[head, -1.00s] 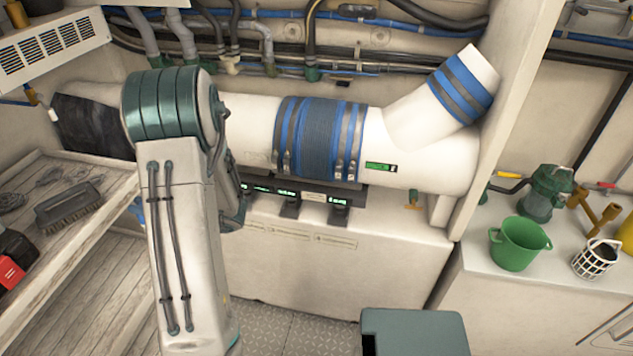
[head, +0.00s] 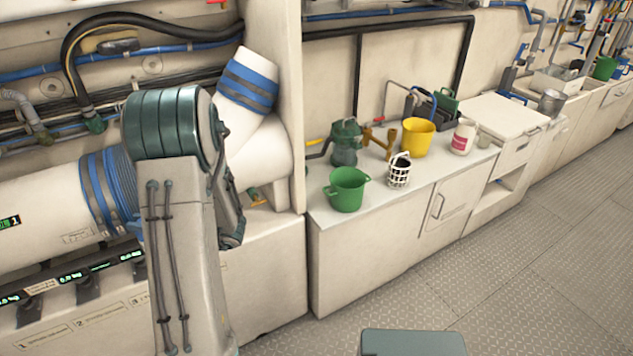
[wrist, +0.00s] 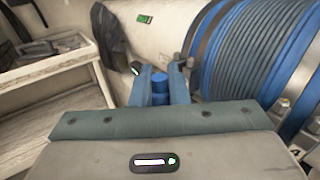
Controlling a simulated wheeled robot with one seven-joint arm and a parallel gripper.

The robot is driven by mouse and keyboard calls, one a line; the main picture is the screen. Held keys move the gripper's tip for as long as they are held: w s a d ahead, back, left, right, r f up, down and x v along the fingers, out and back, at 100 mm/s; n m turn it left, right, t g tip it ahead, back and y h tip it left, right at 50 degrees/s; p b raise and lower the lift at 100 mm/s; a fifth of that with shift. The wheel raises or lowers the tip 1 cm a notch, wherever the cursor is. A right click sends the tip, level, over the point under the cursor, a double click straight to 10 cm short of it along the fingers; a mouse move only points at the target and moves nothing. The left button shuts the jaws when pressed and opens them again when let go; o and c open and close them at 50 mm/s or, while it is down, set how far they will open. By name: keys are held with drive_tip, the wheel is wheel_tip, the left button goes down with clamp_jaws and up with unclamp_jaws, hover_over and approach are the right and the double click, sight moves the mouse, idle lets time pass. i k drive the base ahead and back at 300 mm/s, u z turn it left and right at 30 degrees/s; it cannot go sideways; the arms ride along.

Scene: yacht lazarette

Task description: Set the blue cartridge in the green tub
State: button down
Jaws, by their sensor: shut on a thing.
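The green tub (head: 347,190) stands upright on the light counter in the head view, near the counter's left front corner. The blue cartridge (wrist: 159,88) shows in the wrist view between the fingers of my gripper (wrist: 160,82), which is shut on it. Only its upper end shows; the rest is hidden by my gripper. In the head view my arm hides the gripper and the cartridge. My arm stands to the left of the tub, in front of the large white pipe.
On the counter (head: 320,217) near the tub stand a green pump (head: 345,145), a white basket (head: 399,172), a yellow bucket (head: 417,137) and a white jar (head: 463,137). The white pipe (head: 262,150) lies left of the counter. The floor at right is clear.

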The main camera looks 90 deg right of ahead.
sight(353, 204)
drive_tip(key=z, duration=2.65)
drive_tip(key=i, duration=1)
drive_tip(key=u, duration=0.05)
